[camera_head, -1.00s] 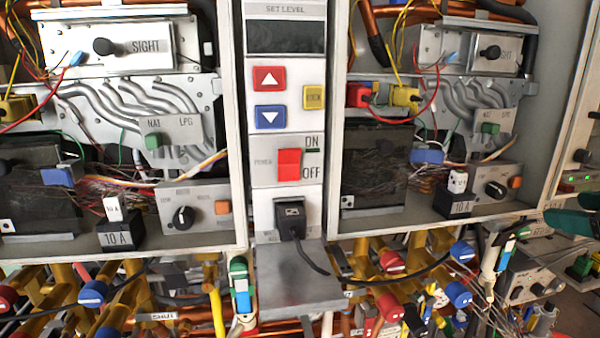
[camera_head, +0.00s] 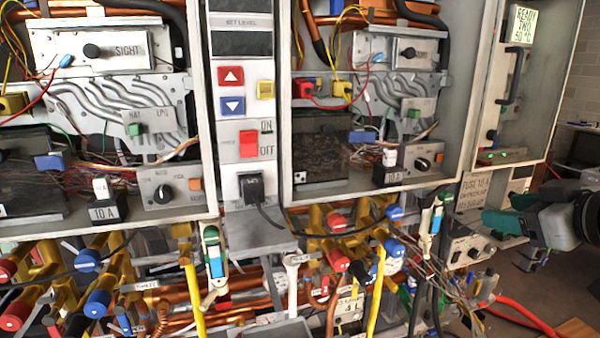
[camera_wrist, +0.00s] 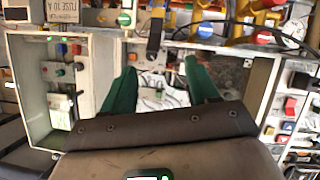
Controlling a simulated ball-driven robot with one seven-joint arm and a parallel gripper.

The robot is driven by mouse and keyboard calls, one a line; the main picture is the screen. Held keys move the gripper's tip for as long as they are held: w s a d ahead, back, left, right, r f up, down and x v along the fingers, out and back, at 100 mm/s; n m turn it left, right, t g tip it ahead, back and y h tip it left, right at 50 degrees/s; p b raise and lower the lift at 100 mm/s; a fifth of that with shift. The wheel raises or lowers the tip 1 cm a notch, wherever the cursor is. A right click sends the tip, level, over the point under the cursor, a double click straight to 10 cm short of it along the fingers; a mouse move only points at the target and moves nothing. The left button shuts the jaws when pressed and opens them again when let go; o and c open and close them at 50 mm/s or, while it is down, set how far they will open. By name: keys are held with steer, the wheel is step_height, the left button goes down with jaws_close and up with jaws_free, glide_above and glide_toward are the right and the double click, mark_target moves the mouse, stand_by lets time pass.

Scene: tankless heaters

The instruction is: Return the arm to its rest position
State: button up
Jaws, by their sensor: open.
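My gripper (camera_head: 498,214) shows at the right of the head view, with teal fingers pointing left and a grey wrist behind them. It is in front of the lower right end of the heater units, near a grey control box (camera_head: 468,248). In the wrist view my gripper (camera_wrist: 160,72) has its two green fingers spread wide apart, with nothing held between them. An open heater cabinet (camera_wrist: 258,88) lies beyond the fingers and appears upside down. Much of my arm is outside the head view.
Two open heater cabinets (camera_head: 468,110) flank a central column with a red power switch (camera_head: 249,143). Pipes and coloured valves crowd below, including a yellow hose (camera_head: 378,295). A red hose (camera_head: 528,315) lies at lower right, near open floor.

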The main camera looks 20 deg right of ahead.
steer(key=s+a+f+m+g+y, duration=0.15)
steer(key=a+f, duration=0.25)
steer(key=f, duration=0.5)
steer(key=s+a+f+g, duration=0.15)
steer(key=a+f, duration=0.35)
steer(key=f, duration=0.5)
steer(key=s+a+f+m+g+y, duration=0.1)
steer(key=a+f+g, duration=0.25)
steer(key=f, duration=0.55)
steer(key=s+a+f+g, duration=0.2)
steer(key=s+f+g, duration=0.1)
steer(key=s+f, duration=0.5)
steer(key=s+a+f+g+h, duration=0.1)
steer(key=s+a+f+g, duration=0.1)
steer(key=s+f, duration=0.7)
steer(key=s+g, duration=0.1)
steer(key=s, duration=0.2)
steer(key=shift+a+f, duration=0.2)
steer(key=shift+a, duration=0.15)
